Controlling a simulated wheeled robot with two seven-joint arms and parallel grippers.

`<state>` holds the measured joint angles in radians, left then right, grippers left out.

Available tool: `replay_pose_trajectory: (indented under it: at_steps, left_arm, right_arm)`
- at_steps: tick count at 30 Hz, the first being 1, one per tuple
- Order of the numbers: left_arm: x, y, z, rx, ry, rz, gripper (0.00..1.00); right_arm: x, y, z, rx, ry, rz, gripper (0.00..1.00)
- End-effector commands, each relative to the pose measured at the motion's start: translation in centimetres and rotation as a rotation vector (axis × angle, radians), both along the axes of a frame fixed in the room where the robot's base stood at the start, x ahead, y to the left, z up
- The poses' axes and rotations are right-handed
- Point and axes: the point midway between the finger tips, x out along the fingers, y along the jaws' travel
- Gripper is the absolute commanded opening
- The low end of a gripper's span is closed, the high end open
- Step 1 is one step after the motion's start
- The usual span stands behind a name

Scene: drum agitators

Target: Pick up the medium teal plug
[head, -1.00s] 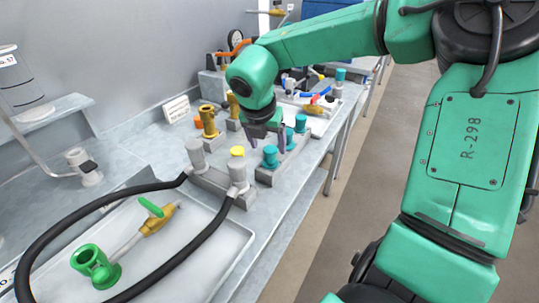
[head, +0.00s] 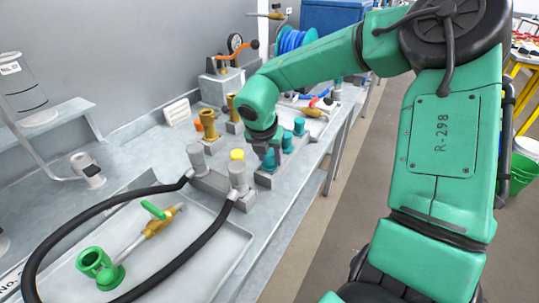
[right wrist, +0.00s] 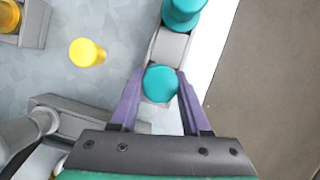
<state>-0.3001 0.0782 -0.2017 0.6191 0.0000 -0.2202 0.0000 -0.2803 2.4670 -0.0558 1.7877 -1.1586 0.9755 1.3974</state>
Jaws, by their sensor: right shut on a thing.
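Several teal plugs stand in a grey block along the table's right edge. The nearest teal plug (head: 268,161) sits between the fingers of my right gripper (head: 266,152). In the right wrist view this teal plug (right wrist: 161,83) lies between the purple fingers of my right gripper (right wrist: 160,92), which is shut on it. The plug still stands at the end of the grey block (right wrist: 170,46). A second teal plug (right wrist: 183,12) is further along the block, and a third (head: 299,125) shows in the head view. I cannot tell their relative sizes surely. My left gripper is not in view.
A yellow plug (right wrist: 87,53) stands left of the gripper. Grey plugs (head: 238,174) with a black hose (head: 182,253) stand nearer. A tray (head: 210,246) holds a green fitting (head: 96,265) and brass valve. Open floor lies right of the table.

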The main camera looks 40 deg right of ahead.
Motion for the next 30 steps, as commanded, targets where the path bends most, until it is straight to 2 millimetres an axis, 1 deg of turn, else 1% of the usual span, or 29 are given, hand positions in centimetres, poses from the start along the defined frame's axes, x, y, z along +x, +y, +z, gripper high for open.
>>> replay_pose_trajectory:
  at_steps: [2, 5, 8, 11, 15, 18, 21, 24, 30]
  left_arm:
    - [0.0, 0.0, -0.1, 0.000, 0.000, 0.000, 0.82]
    - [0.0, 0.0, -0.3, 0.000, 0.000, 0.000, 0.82]
    - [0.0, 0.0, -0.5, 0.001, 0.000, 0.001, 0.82]
    - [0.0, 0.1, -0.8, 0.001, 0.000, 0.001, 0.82]
    - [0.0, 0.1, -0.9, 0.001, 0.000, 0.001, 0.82]
    - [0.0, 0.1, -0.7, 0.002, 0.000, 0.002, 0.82]
    - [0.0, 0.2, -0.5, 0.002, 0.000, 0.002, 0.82]
    - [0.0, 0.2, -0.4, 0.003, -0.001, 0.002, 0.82]
    - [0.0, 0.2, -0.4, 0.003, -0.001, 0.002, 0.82]
  right_arm:
    - [0.1, 0.0, 0.6, 0.000, -0.003, -0.001, 0.00]
    - [0.1, 0.0, 2.1, -0.001, -0.006, 0.000, 0.00]
    - [0.2, 0.0, 4.6, -0.002, -0.009, -0.001, 0.00]
    - [0.2, 0.0, 7.9, -0.002, -0.009, -0.002, 0.00]
    - [0.1, -0.1, 13.3, -0.002, -0.009, -0.003, 0.00]
    - [0.1, 0.0, 16.4, -0.003, -0.005, -0.003, 0.00]
    - [0.1, 0.0, 18.6, 0.001, -0.004, -0.001, 0.00]
    - [0.1, 0.0, 19.6, 0.000, -0.001, 0.000, 0.00]
    - [0.0, 0.0, 19.9, 0.000, 0.000, 0.001, 0.00]
